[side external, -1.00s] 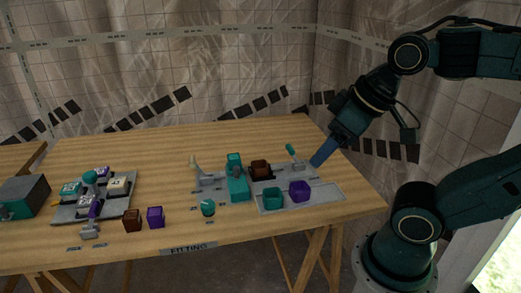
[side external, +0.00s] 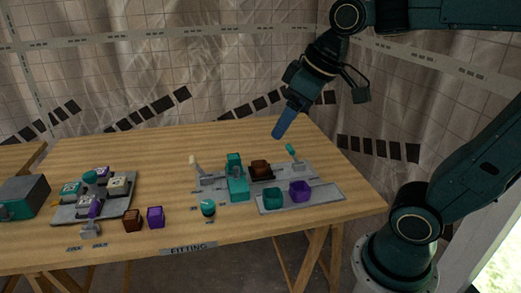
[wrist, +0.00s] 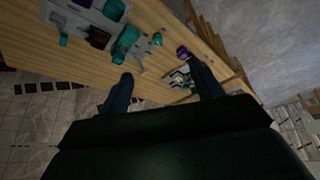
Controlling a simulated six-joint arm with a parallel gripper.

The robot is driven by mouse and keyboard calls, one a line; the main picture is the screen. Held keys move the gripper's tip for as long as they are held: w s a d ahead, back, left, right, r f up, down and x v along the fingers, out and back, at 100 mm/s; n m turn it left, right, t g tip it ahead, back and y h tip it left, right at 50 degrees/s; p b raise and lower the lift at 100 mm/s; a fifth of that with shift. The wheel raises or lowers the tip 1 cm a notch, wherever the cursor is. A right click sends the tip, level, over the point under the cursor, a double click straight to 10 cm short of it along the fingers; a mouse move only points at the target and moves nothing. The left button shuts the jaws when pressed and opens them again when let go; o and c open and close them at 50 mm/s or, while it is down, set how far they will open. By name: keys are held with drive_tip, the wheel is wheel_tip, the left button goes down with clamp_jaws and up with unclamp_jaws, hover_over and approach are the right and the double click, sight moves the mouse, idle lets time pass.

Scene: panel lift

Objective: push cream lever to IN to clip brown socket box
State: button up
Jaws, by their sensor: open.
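The cream lever (side external: 194,163) stands up, leaning slightly, at the left of the grey fixture in the side view. The brown socket box (side external: 260,168) sits in a dark seat to the right of the teal clamp block (side external: 237,180); in the wrist view the brown box (wrist: 98,38) shows at the upper left. A teal-tipped lever (side external: 291,150) stands right of the box. My gripper (side external: 279,134) is raised above the table behind the fixture, touching nothing. In the wrist view its two fingers (wrist: 158,71) are apart and empty.
A grey tray (side external: 330,194) at the front right holds a teal box (side external: 273,199) and a purple box (side external: 299,191). A teal cup-like piece (side external: 208,208) stands in front of the fixture. Loose brown (side external: 132,219) and purple (side external: 155,216) blocks lie left. The table's back is clear.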

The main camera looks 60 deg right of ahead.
drive_tip(key=w+d+n, duration=0.1)
drive_tip(key=w+n, duration=0.1)
drive_tip(key=w, duration=0.8)
drive_tip(key=n+g+y, duration=0.2)
drive_tip(key=n+y, duration=0.1)
drive_tip(key=n, duration=0.2)
hover_over(193, 159)
drive_tip(key=s+d, duration=0.3)
wheel_tip(193, 159, down, 17)
drive_tip(key=shift+s+d, duration=0.1)
drive_tip(key=shift+d, duration=0.05)
drive_tip(key=x, duration=1.3)
drive_tip(key=shift+f, duration=0.35)
